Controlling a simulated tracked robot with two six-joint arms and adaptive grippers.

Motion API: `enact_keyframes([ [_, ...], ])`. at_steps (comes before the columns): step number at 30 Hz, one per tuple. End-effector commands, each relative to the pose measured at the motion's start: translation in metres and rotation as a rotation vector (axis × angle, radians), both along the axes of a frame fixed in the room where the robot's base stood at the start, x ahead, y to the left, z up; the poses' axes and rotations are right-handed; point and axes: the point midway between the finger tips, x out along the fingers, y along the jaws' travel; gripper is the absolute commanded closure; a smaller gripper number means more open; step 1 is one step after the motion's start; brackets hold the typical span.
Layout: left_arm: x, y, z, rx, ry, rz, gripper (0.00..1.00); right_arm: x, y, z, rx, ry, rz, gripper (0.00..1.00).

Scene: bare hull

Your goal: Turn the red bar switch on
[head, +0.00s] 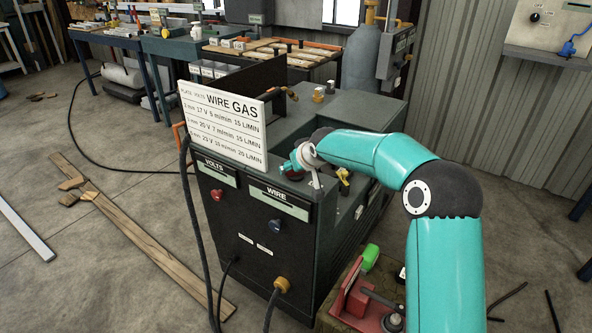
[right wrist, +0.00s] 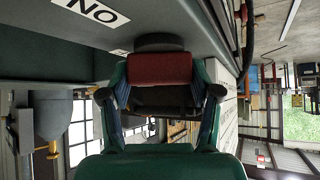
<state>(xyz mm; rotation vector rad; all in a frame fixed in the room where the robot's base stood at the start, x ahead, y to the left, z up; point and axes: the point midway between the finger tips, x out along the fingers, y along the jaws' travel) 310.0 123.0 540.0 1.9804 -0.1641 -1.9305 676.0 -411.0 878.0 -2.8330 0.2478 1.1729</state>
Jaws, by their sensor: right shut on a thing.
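The red bar switch (right wrist: 160,68) shows in the right wrist view, on a dark round base (right wrist: 160,42) on the grey machine panel. My right gripper (right wrist: 160,82) has a finger on each side of the bar and is shut on it. An upside-down ON label (right wrist: 97,11) lies on the panel to the left. In the head view my right gripper (head: 297,164) is at the top of the welding machine (head: 262,238); the bar is mostly hidden there. My left gripper is in neither view.
A WIRE GAS sign (head: 222,122) stands at the machine's left edge, close to my right gripper. A yellow-handled part (head: 344,175) is to its right. A red vise (head: 353,299) and green object (head: 370,257) are below my right arm.

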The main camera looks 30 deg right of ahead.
Motion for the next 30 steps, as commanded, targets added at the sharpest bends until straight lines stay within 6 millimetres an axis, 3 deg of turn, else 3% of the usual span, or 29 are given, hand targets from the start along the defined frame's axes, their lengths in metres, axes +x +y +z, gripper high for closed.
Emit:
enact_keyframes([
  [1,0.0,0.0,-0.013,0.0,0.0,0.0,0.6,0.001,0.002,-0.004,-0.004,-0.005,-0.025,0.72],
  [15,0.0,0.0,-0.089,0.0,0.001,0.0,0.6,0.002,0.002,-0.006,0.0,-0.007,-0.4,0.72],
  [22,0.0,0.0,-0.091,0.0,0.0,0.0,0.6,0.002,0.003,0.0,0.0,-0.002,-0.618,0.72],
  [30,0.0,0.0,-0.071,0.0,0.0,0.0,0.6,0.001,0.002,0.004,0.001,0.0,-0.839,0.72],
])
